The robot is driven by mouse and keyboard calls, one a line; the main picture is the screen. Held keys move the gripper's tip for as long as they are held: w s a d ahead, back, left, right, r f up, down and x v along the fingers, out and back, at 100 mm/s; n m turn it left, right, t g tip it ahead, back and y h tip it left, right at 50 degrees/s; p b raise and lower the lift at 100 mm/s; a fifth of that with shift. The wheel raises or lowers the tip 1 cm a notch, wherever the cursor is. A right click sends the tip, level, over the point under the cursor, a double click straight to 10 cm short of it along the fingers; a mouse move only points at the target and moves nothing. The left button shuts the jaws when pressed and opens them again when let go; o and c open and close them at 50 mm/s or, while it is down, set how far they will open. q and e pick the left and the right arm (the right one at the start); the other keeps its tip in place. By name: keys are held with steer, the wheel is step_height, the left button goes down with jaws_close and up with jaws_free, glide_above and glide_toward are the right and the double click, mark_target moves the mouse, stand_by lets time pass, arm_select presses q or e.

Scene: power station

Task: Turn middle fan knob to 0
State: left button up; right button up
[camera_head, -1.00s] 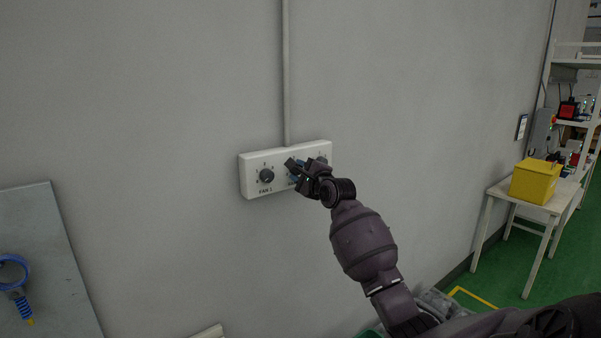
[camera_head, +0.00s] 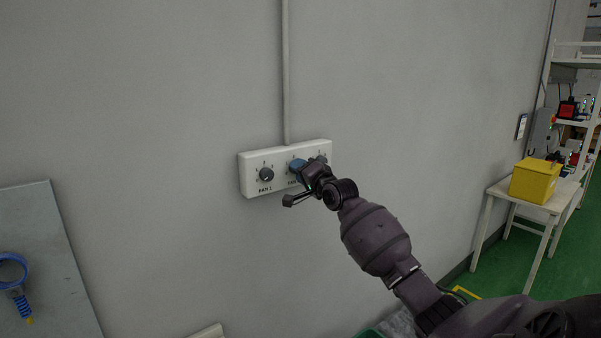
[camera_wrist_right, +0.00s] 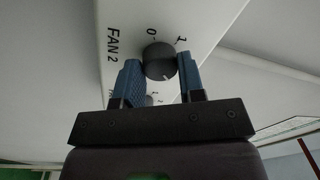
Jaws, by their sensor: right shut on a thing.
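The middle fan knob, a dark round knob (camera_wrist_right: 160,60) beside the label FAN 2, sits between the blue finger pads of my right gripper (camera_wrist_right: 158,68) in the right wrist view. The gripper is shut on it. The marks 0 and 1 show around the knob. A small pale mark shows at its lower edge, but the exact setting is hard to read. In the head view my right gripper (camera_head: 296,182) covers the middle of the white fan panel (camera_head: 251,184) and hides this knob. My left gripper is not in view.
The FAN 1 knob (camera_head: 266,174) is close on the left of the panel, and another knob (camera_head: 321,159) is partly hidden at right. A conduit (camera_head: 286,80) runs up the wall. A yellow box (camera_head: 535,181) stands on a white table (camera_head: 498,190) far right.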

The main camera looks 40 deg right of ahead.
steer(key=n, duration=1.4)
steer(key=n+g+y, duration=0.1)
steer(key=n, duration=1.4)
steer(key=shift+d+r, duration=0.15)
steer(key=shift+n, duration=2.2)
steer(key=o, duration=0.9)
